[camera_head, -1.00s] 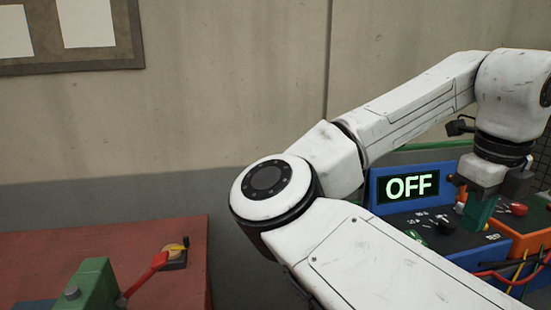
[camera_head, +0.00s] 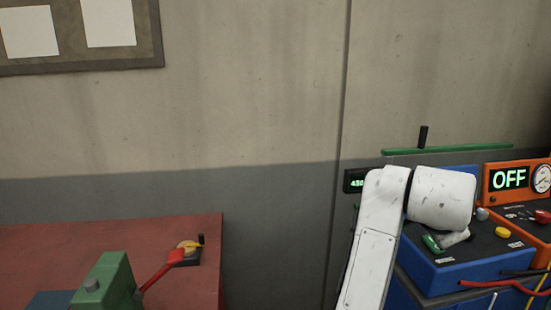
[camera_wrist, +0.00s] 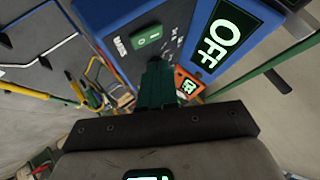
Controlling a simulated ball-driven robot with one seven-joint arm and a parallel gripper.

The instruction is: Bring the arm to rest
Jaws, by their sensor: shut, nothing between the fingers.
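My gripper (camera_wrist: 157,85) shows in the wrist view with its green fingers shut together and nothing between them. Beyond the fingertips is a blue box with a dark panel (camera_wrist: 145,20), a green switch and a lit OFF display (camera_wrist: 225,38). I cannot tell the gap between fingertips and panel. In the head view my white arm (camera_head: 385,225) rises at the right, in front of the blue box (camera_head: 455,270). It hides that box's display, and my gripper cannot be made out there.
An orange box (camera_head: 490,182) with an OFF display and a gauge stands at the right. Red and black cables run along the front right. A red table (camera_head: 100,245) with a green piece (camera_head: 105,285) and a red lever (camera_head: 160,268) is at the left. The wall between is clear.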

